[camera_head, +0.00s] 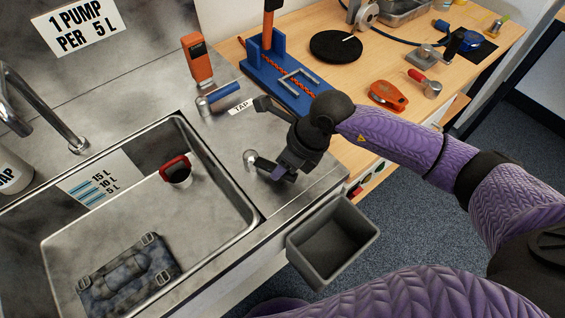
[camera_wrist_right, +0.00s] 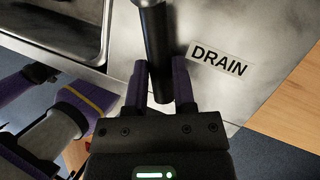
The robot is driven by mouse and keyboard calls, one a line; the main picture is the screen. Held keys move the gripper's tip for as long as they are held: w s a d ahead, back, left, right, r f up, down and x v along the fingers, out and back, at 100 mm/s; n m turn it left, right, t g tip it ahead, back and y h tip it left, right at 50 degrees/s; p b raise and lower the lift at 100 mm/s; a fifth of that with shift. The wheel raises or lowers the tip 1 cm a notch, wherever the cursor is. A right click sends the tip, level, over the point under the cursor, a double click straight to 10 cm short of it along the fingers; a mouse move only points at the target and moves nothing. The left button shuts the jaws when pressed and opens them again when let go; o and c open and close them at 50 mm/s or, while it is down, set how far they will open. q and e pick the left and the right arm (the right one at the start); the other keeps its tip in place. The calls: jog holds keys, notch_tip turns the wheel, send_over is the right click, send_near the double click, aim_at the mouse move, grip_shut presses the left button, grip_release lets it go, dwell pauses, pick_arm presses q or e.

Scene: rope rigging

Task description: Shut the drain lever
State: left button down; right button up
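The drain lever (camera_head: 250,158) has a metal pivot on the steel counter right of the sink. In the right wrist view its black handle (camera_wrist_right: 158,50) runs down between my fingers, beside a DRAIN label (camera_wrist_right: 221,61). My right gripper (camera_head: 276,170) is at the lever, and its purple fingertips (camera_wrist_right: 159,88) lie close against both sides of the handle near its free end. In the head view the gripper hides most of the handle. My left gripper is not in view.
The sink (camera_head: 222,213) holds a dark strapped pack (camera_head: 128,274) and a red-topped cup-like piece (camera_head: 176,170). A blue-handled tap lever (camera_head: 220,98) stands behind my right gripper. A grey bin (camera_head: 300,252) is at the counter's front. The wooden bench (camera_head: 455,75) carries several tools.

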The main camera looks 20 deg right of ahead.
grip_shut()
dwell(1.0)
